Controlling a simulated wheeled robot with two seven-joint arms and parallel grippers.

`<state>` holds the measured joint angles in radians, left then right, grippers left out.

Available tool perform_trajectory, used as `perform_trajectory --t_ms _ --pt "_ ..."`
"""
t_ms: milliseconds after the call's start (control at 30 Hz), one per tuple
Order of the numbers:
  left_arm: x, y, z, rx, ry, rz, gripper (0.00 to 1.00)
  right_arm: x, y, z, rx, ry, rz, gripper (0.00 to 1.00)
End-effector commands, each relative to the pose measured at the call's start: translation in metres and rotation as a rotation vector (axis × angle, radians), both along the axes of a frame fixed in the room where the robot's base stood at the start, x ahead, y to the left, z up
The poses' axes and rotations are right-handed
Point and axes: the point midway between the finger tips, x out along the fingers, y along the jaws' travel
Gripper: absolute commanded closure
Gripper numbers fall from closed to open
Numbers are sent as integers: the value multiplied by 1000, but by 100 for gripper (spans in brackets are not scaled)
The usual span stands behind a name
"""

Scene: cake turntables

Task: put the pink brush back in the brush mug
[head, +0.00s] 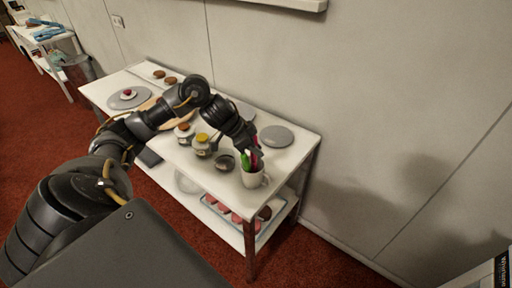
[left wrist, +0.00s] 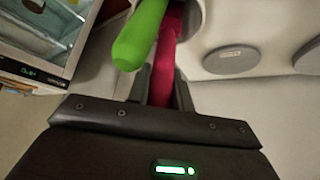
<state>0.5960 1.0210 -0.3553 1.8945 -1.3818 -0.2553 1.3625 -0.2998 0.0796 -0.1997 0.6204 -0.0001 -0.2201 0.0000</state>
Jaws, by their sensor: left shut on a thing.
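The white brush mug (head: 252,179) stands upright near the right front corner of the white table's top. My left gripper (head: 252,150) is right above the mug, shut on the pink brush (head: 257,160). The pink brush points down to the mug's mouth; its lower end is hidden, so I cannot tell how deep it sits. A green handle (head: 245,160) stands in the mug beside it. In the left wrist view the pink brush (left wrist: 163,75) runs between the fingers, and the green handle (left wrist: 140,38) is close beside it. My right gripper is not in view.
Left of the mug are a dark round thing (head: 224,163) and jars with orange and yellow tops (head: 203,146). Grey discs (head: 276,136) lie behind. A tray of pink items (head: 228,214) is on the lower shelf. The wall is close behind the table.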

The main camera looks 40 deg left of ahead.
Motion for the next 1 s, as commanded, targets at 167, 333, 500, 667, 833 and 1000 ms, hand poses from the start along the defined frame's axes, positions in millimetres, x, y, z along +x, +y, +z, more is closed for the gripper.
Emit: perform_trajectory --t_ms 167,333,500,667,833,1000 --pt "0 0 -9 0 1 -1 100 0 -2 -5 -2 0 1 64" --pt "0 0 -16 -1 1 -1 100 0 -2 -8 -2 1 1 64" --pt "0 0 -22 -1 1 -1 100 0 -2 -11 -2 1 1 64" --pt "0 0 -23 0 0 0 100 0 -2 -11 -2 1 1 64" --pt "0 0 -23 0 0 0 72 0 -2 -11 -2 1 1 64" --pt "0 0 -23 0 0 0 53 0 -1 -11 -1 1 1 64"
